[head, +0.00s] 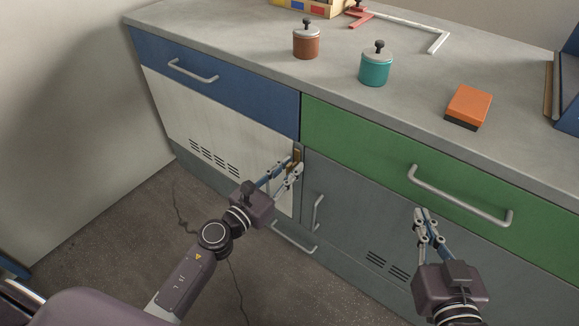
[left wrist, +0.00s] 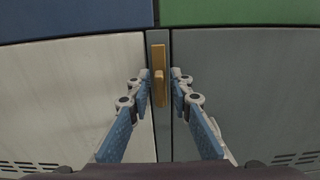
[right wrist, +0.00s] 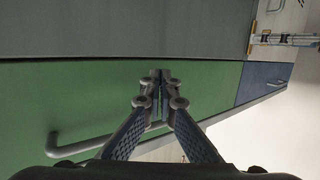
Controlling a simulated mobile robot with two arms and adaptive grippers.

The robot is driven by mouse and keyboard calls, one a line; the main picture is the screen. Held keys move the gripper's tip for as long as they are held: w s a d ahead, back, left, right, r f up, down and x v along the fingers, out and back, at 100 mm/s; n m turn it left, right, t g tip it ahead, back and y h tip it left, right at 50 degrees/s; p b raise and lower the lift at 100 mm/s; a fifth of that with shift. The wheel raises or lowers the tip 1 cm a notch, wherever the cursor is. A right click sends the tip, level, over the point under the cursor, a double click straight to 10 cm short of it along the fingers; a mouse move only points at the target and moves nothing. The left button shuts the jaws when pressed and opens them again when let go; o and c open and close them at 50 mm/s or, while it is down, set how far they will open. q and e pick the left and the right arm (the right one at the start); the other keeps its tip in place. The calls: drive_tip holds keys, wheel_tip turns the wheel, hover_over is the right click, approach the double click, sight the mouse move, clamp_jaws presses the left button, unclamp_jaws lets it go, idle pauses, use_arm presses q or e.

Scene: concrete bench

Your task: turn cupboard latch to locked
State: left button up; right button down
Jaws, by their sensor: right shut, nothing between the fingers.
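The cupboard latch (head: 296,155) is a small tan-brown upright plate with a raised turning piece, on the strip between the white door (head: 215,125) and the grey door (head: 345,200). In the left wrist view the latch (left wrist: 158,60) stands upright, its turning piece roughly vertical. My left gripper (head: 289,168) is at the latch, fingers open on either side of the turning piece, with small gaps visible in the left wrist view (left wrist: 163,90). My right gripper (head: 427,212) is shut and empty in front of the grey door, below the green drawer's handle.
A blue drawer (head: 240,90) and a green drawer (head: 350,130) sit above the doors. Bar handles (head: 460,196) stick out. On the worktop are a brown canister (head: 306,43), a teal canister (head: 375,69) and an orange block (head: 470,103).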

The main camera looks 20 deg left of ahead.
use_arm(q)
clamp_jaws()
